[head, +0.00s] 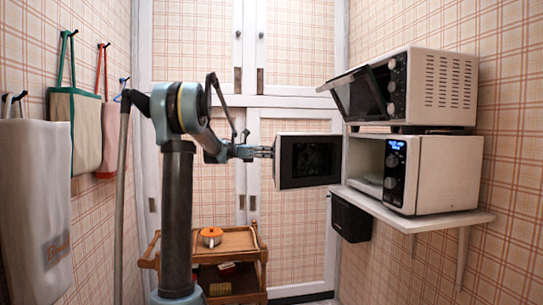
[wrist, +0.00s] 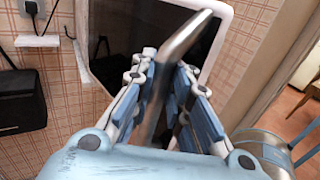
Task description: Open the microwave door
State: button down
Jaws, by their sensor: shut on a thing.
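The white microwave (head: 450,172) sits on a wall shelf at the right, its lit control panel facing left. Its door (head: 311,160), with a dark window and white frame, stands swung out wide, away from the body. My gripper (head: 266,152) is at the door's left edge, the side away from the body. In the wrist view, my gripper (wrist: 167,68) is shut on the metal door handle (wrist: 188,38), with the bar between the two fingers. The door (wrist: 110,30) fills the upper middle there.
A toaster oven (head: 440,88) with a tilted-open door sits above the microwave. The wall shelf (head: 440,221) has a black box (head: 350,218) beneath it. A wooden cart (head: 240,240) carries an orange pot (head: 211,237). Bags hang at left.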

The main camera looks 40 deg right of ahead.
jog(key=c, duration=1.6)
grip_release()
jog(key=shift+c, duration=0.2)
